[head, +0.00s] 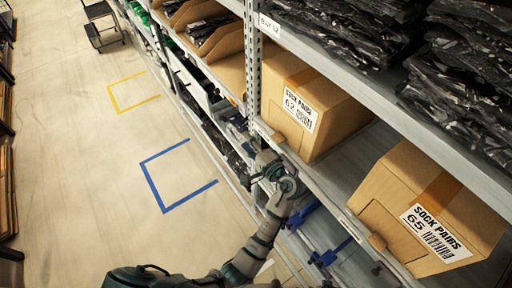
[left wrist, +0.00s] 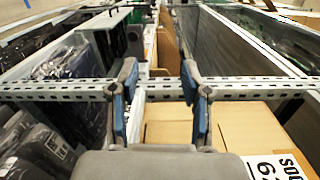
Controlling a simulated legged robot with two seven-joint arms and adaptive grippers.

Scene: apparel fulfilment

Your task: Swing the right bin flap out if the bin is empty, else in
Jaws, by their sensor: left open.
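My left gripper (head: 240,135) is by the shelf's upright post, beside the front of the nearer shelves. In the left wrist view it (left wrist: 158,72) is open, its two blue-padded fingers apart with nothing clearly held between them. A cardboard box marked SOCK PAIRS 62 (head: 285,82) stands on the shelf just right of the gripper. It also shows in the left wrist view (left wrist: 168,128). I cannot make out which thing is the bin with the right flap, nor whether it is empty. My right gripper is not identifiable.
A box marked SOCK PAIRS 65 (head: 400,185) stands farther right. Dark bagged garments (head: 350,30) fill the shelf above. Blue parts (head: 330,252) sit below the shelf edge. The aisle floor (head: 70,150) at left is clear, with a step stool (head: 102,25) far back.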

